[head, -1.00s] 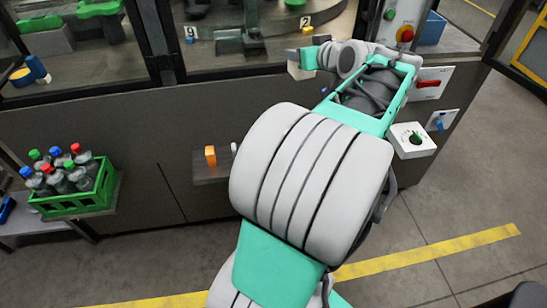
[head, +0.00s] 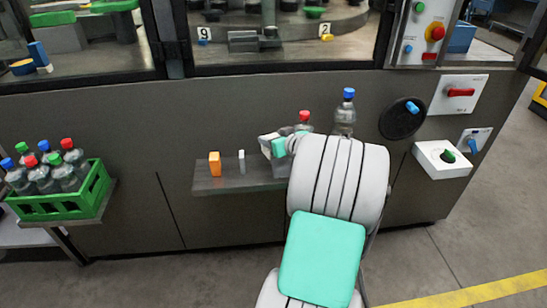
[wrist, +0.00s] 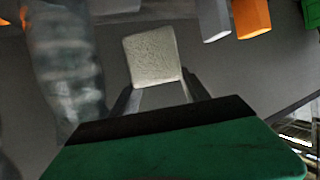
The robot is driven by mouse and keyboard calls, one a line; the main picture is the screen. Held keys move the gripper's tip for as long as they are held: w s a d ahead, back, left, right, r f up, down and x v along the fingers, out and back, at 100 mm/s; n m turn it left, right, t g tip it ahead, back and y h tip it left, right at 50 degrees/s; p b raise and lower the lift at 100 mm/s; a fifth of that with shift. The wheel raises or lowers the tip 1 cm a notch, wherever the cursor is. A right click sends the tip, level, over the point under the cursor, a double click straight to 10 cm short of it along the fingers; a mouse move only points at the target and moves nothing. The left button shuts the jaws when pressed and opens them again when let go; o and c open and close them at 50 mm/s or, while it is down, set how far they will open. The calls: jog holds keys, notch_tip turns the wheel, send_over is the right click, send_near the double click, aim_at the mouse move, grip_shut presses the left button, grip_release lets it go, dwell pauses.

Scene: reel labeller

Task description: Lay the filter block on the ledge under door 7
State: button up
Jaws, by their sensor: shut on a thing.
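The filter block, a pale rough-faced block (wrist: 153,55), is between the two grey fingers of my gripper (wrist: 157,84) in the wrist view. In the head view my gripper (head: 272,146) is over the right part of a dark ledge (head: 230,184) on the machine's front. The block is small there and partly hidden by the gripper. I cannot tell whether it touches the ledge. No label 7 is readable; the plates "9" (head: 204,30) and "2" (head: 326,30) show behind the glass above.
An orange block (head: 215,164) and a thin pale piece (head: 241,161) stand on the ledge left of my gripper. A red-capped bottle (head: 304,119) and a blue-capped bottle (head: 344,112) stand close on the right. A green bottle crate (head: 92,190) is at far left.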

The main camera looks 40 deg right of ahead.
jog(key=shift+f+b, duration=0.65)
jog(key=shift+f, duration=2.45)
jog(key=o, duration=1.1)
